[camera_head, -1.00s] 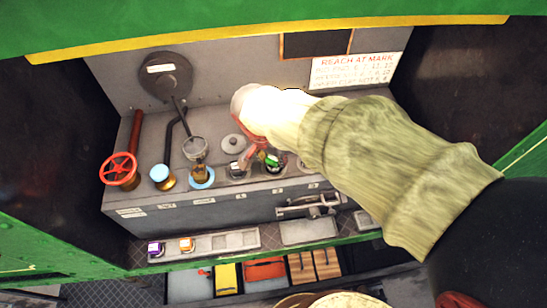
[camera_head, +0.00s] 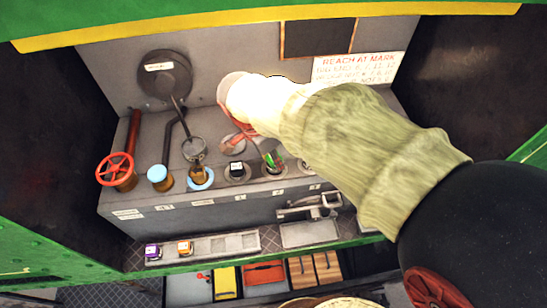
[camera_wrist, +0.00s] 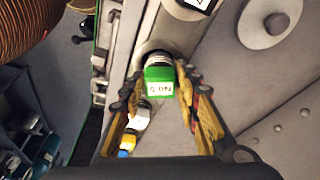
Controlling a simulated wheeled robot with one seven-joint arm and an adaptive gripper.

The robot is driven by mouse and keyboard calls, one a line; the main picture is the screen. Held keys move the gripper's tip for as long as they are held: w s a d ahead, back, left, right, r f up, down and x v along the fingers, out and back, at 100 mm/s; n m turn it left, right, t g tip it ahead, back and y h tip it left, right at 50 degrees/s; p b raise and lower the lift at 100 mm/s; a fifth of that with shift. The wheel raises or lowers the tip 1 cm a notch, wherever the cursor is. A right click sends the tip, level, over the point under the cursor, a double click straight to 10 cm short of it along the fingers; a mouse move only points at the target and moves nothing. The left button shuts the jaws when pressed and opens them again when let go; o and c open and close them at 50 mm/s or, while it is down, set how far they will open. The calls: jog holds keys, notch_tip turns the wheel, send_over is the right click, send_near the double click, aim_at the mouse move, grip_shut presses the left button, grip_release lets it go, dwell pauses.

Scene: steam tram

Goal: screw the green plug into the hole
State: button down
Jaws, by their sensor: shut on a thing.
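The green plug (camera_head: 274,161) has a white label marked with a 5 in the wrist view (camera_wrist: 160,76). It sits at a round metal-rimmed hole (camera_head: 275,172) on the grey console. Its lower end is hidden in the wrist view, so I cannot tell how deep it is seated. My gripper (camera_wrist: 162,82) has its yellow-padded fingers on both sides of the green plug and is shut on it. In the head view, my white and olive-sleeved arm comes from the right and covers part of this area.
A black plug with a white label (camera_head: 236,170) stands just left. A glass-topped fitting (camera_head: 197,165), blue knob (camera_head: 158,176) and red valve wheel (camera_head: 116,170) lie further left. Purple (camera_head: 152,251) and orange (camera_head: 184,247) plugs sit on the front ledge. A lever latch (camera_head: 308,207) projects from the front.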

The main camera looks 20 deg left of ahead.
jog(key=c, duration=1.2)
grip_release()
jog(key=shift+c, duration=0.2)
jog(key=shift+o, duration=1.3)
jog(key=o, duration=0.4)
jog(key=shift+r, duration=0.2)
jog(key=shift+r+p, duration=0.3)
jog(key=shift+r, duration=0.05)
jog(key=shift+r+p, duration=0.4)
jog(key=shift+r, duration=0.5)
jog(key=shift+r+p, duration=1.3)
jog(key=shift+r, duration=1.1)
